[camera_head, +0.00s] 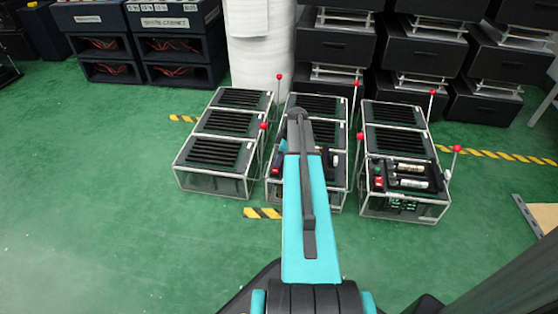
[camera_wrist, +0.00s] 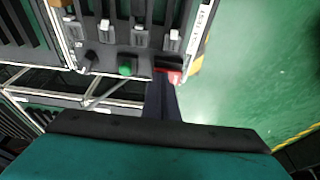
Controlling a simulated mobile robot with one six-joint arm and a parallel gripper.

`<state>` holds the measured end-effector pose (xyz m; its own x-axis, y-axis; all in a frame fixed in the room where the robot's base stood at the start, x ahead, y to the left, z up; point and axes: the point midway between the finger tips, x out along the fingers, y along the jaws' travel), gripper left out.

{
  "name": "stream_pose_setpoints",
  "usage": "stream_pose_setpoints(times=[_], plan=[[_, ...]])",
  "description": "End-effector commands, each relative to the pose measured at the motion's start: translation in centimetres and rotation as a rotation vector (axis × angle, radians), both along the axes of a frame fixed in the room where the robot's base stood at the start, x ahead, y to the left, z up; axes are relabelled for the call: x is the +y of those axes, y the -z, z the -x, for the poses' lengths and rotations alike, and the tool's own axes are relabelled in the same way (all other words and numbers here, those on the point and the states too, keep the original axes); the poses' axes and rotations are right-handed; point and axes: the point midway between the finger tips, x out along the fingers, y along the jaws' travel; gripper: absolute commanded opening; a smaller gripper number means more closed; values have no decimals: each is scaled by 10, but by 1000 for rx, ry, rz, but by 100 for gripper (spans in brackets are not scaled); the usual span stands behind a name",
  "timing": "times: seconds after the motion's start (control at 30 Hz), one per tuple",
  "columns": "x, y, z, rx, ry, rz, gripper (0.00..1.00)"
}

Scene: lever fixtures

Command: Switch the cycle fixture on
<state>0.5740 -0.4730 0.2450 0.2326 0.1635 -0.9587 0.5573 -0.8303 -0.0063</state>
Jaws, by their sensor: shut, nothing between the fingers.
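In the wrist view a fixture panel (camera_wrist: 110,60) fills the upper left. It carries a green button (camera_wrist: 125,70), a black knob (camera_wrist: 90,58), several grey toggle-like parts and a red switch (camera_wrist: 175,77) at its right corner. I cannot read which fixture is the cycle fixture. My gripper (camera_wrist: 161,80) is shut and empty, its tips beside the red switch; whether they touch it I cannot tell. In the head view my teal arm covers much of the middle front fixture (camera_head: 335,190), and the gripper is mostly hidden. The right front fixture (camera_head: 400,205) shows a red part on its panel.
Several caged fixtures stand in three rows, with red-knobbed levers (camera_head: 456,150) rising at their sides. A white pillar (camera_head: 260,50) and black cabinets (camera_head: 165,45) stand behind. Green floor (camera_head: 100,220) is open at left. Yellow-black tape (camera_head: 495,154) marks the floor.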

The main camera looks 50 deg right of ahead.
Motion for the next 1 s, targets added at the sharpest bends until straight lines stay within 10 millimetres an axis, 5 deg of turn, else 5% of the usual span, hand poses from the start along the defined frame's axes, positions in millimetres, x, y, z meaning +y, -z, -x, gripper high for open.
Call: stream_pose_setpoints(times=[1.0], plan=[[12, -1, 9, 20, 1, -28, 0]])
